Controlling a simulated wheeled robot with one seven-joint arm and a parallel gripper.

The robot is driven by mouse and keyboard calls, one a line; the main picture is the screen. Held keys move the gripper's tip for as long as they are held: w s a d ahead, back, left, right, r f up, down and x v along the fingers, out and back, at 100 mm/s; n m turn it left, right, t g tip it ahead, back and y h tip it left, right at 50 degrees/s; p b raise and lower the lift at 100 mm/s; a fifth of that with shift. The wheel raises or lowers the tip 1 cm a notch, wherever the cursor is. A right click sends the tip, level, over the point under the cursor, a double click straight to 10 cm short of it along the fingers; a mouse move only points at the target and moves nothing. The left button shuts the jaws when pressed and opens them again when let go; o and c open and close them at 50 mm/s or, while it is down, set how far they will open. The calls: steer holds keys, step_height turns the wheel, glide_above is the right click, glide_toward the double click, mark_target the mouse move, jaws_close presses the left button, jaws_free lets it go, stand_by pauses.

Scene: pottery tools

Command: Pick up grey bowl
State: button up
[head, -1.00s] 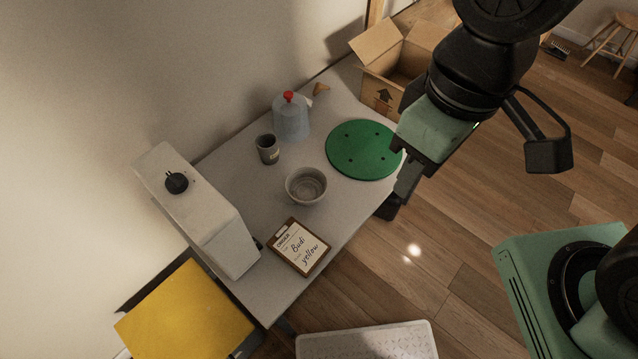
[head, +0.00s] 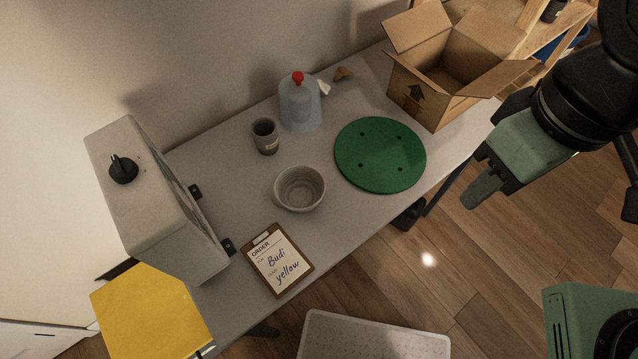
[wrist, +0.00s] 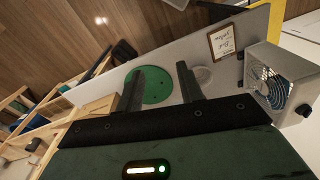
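The grey bowl (head: 299,189) stands upright and empty on the grey table, between the clipboard and the green disc. It also shows in the wrist view (wrist: 203,76), partly covered by a finger. My gripper (head: 484,182) is in the air at the right in the head view, beyond the table's front edge and well apart from the bowl. In the wrist view my gripper (wrist: 160,80) has its two fingers spread with nothing between them.
On the table (head: 225,150) are a dark cup (head: 265,137), a bottle with a red top (head: 300,106), a green disc (head: 380,155), a clipboard (head: 276,261), a grey boxy machine (head: 155,210) and an open cardboard box (head: 440,75). A white tray (head: 370,338) is below the front edge.

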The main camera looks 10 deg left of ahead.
steer(key=w+a+f+n+t+y+b, duration=0.1)
steer(key=w+a+f+n+y+b, duration=0.2)
steer(key=w+f, duration=0.55)
steer(key=w+a+f+n+t+y+b, duration=0.1)
steer(key=w+a+f+n+t+b, duration=0.15)
steer(key=w+f+n, duration=0.5)
steer(key=n+g+y+b, duration=0.3)
steer(key=n+g+y, duration=0.3)
steer(key=g+y, duration=0.2)
glide_toward(304, 206)
steer(key=s+a+r, duration=0.3)
steer(key=shift+s+a+r, duration=0.2)
steer(key=shift+s+a, duration=0.05)
steer(key=shift+p+x, duration=0.8)
steer(key=shift+x, duration=1.85)
steer(key=shift+s, duration=0.15)
jaws_close()
